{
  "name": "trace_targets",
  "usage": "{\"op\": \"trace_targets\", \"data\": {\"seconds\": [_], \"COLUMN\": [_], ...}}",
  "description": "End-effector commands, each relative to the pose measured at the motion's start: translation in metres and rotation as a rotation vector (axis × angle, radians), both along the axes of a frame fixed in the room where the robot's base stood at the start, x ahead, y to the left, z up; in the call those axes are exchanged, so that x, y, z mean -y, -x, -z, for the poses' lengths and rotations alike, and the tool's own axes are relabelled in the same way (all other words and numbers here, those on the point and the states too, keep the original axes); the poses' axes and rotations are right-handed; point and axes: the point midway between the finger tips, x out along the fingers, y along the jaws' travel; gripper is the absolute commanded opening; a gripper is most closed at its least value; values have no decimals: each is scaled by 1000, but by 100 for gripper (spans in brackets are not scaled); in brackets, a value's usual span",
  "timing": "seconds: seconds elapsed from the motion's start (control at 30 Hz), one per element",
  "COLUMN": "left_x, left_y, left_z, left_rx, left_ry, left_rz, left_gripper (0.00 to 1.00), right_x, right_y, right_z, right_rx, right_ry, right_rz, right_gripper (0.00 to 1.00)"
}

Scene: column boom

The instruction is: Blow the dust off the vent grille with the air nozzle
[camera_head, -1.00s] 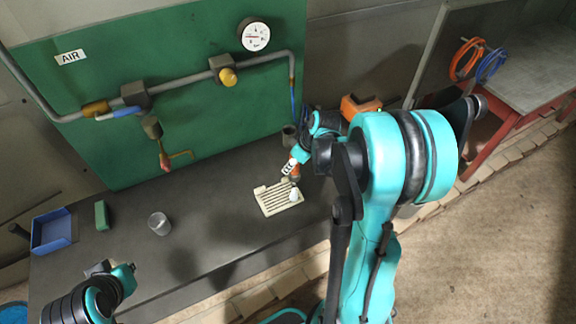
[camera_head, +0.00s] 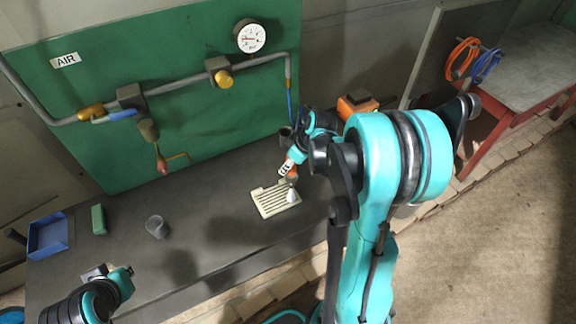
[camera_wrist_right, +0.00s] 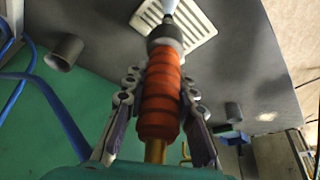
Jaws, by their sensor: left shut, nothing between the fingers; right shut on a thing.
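The vent grille (camera_head: 268,203) is a pale slotted plate lying on the dark bench; it also shows at the top of the right wrist view (camera_wrist_right: 203,22). My right gripper (camera_head: 290,170) is shut on the air nozzle, whose ribbed orange grip (camera_wrist_right: 160,95) lies between its fingers (camera_wrist_right: 158,110). The nozzle's pale tip points down over the right part of the grille. I cannot tell whether the tip touches it. Dust on the slats is too small to make out. My left gripper (camera_head: 120,274) is shut and empty near the bench's front left edge.
A blue tray (camera_head: 48,236), a green block (camera_head: 99,219) and a grey cup (camera_head: 157,227) stand on the left of the bench (camera_head: 215,240). A green panel (camera_head: 200,120) with pipes and a gauge (camera_head: 250,36) rises behind. A blue hose (camera_wrist_right: 40,80) runs beside the right gripper.

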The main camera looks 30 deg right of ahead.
Motion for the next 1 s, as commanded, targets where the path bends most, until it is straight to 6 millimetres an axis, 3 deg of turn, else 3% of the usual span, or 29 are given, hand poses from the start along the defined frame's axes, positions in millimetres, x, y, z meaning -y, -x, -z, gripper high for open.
{"op": "trace_targets", "data": {"seconds": [0.63,1.0], "left_x": [0,0], "left_y": [0,0], "left_z": [7,7], "left_rx": [0,0], "left_ry": [0,0], "left_rz": [0,0], "left_gripper": [0,0], "right_x": [2,2], "right_y": [-33,-36], "right_z": [0,0], "right_rx": [0,0], "right_ry": [0,0], "right_rz": [-1,0], "right_gripper": [0,0]}}
